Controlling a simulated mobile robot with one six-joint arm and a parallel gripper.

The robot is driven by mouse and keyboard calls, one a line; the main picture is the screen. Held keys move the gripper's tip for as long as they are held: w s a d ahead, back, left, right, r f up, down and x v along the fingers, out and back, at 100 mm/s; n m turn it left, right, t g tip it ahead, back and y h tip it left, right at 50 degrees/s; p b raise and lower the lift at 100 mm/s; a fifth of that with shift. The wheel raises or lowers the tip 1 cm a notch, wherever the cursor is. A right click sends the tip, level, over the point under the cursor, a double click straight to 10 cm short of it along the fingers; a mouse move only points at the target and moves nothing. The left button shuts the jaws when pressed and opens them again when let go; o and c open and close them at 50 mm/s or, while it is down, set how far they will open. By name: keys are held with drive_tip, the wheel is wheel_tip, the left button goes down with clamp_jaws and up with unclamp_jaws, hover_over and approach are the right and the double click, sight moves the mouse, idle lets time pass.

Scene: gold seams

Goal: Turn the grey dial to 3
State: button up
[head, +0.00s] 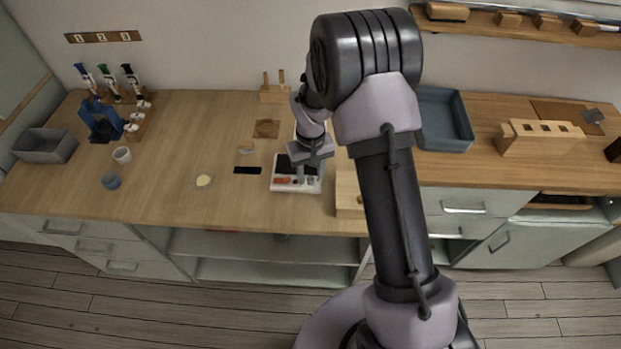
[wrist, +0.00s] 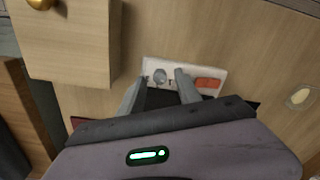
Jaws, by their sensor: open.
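A white device (head: 283,188) with a dark top plate stands near the front edge of the wooden counter. In the wrist view its white front panel (wrist: 190,67) carries the grey dial (wrist: 160,76) and an orange-red switch (wrist: 208,83). My gripper (wrist: 159,79) is open, with one finger on each side of the dial in that view. I cannot tell whether the fingers touch it. In the head view my gripper (head: 309,172) points down over the device's right part and partly hides it. The dial's setting and marks are too small to read.
A light wooden box (head: 349,194) stands close on the device's right. A black strip (head: 247,170) and a coaster with a pale yellow disc (head: 204,181) lie to its left. A blue-grey tray (head: 443,120) is behind at the right. The counter's left middle is mostly clear.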

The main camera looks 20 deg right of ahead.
drive_tip(key=shift+f, duration=0.6)
clamp_jaws()
